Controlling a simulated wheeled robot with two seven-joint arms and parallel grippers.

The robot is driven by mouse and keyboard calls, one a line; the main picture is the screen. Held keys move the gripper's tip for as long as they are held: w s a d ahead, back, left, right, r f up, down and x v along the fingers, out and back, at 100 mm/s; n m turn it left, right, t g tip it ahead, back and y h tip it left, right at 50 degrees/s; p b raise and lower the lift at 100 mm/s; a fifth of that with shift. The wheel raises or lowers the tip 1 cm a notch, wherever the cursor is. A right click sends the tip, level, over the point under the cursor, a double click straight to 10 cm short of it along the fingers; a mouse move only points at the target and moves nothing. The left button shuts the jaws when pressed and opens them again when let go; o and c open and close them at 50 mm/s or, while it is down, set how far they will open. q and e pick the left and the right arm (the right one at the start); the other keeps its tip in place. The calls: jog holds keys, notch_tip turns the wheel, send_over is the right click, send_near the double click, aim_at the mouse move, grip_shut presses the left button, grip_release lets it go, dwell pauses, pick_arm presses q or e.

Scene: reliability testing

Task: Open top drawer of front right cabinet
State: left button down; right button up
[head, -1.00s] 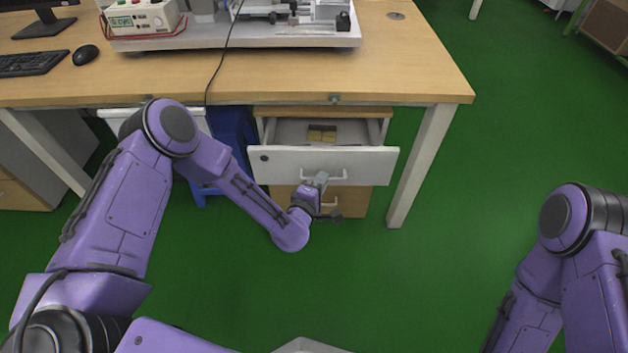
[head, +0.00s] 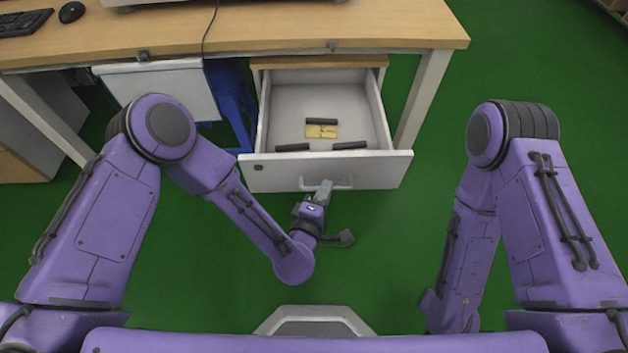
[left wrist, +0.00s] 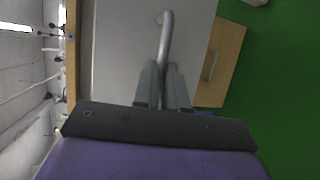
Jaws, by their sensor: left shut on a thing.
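The top drawer (head: 270,174) of the cabinet under the desk is pulled well out, and its inside shows in the head view. Its bar handle (head: 345,183) is on the middle of the white front. My left gripper (head: 325,187) is at this handle, shut on it. In the left wrist view the two fingers (left wrist: 164,85) close around the handle (left wrist: 166,38). Inside the drawer lie a yellow card-like item (head: 321,131) and several dark bars (head: 350,145). My right gripper is not in view; only my right arm shows.
The wooden desk (head: 400,25) spans above the cabinet, with a leg (head: 424,98) right of the drawer. The green floor (head: 385,235) in front is clear.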

pick_arm(q)
jog(key=shift+s, duration=0.2)
jog(key=c, duration=1.2)
grip_release()
jog(key=v, duration=1)
jog(key=shift+s, duration=0.2)
